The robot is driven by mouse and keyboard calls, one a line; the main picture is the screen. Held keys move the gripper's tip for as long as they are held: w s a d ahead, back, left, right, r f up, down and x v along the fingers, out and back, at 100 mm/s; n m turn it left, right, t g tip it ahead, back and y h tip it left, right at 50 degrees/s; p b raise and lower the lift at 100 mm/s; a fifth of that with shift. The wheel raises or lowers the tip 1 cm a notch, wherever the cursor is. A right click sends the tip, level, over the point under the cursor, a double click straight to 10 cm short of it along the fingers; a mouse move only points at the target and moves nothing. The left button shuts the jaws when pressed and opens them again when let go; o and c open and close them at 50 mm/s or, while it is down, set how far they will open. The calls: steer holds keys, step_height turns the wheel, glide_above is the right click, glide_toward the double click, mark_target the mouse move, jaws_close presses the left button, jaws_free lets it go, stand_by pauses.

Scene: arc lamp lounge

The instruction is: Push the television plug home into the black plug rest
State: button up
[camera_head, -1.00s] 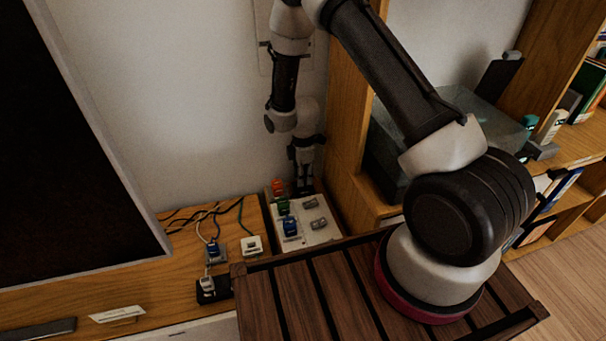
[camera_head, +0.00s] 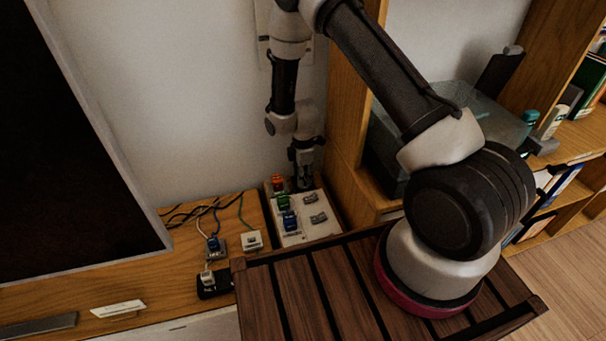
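The black plug rest (camera_head: 222,286) lies on the wooden bench at the lower middle, left of the slatted table. A pale plug (camera_head: 207,277) with a cord stands at its left end. I take it for the television plug, but no label is legible. How deep it sits cannot be told. My gripper (camera_head: 304,182) points down over the back right part of a white socket board (camera_head: 291,238), well behind and right of the black rest. Its dark fingers are small, and whether they are open is unclear. I see nothing clearly held in it.
The white board carries orange (camera_head: 277,183), green (camera_head: 283,201) and blue (camera_head: 289,220) plugs and grey pieces. A blue plug (camera_head: 213,244) on a grey rest and a white block (camera_head: 251,240) stand behind the black rest. A cabinet side (camera_head: 350,150) rises right of my gripper.

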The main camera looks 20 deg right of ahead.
steer(key=o, duration=0.5)
steer(key=shift+o, duration=0.2)
step_height(320, 180, up, 12)
stand_by(0.5)
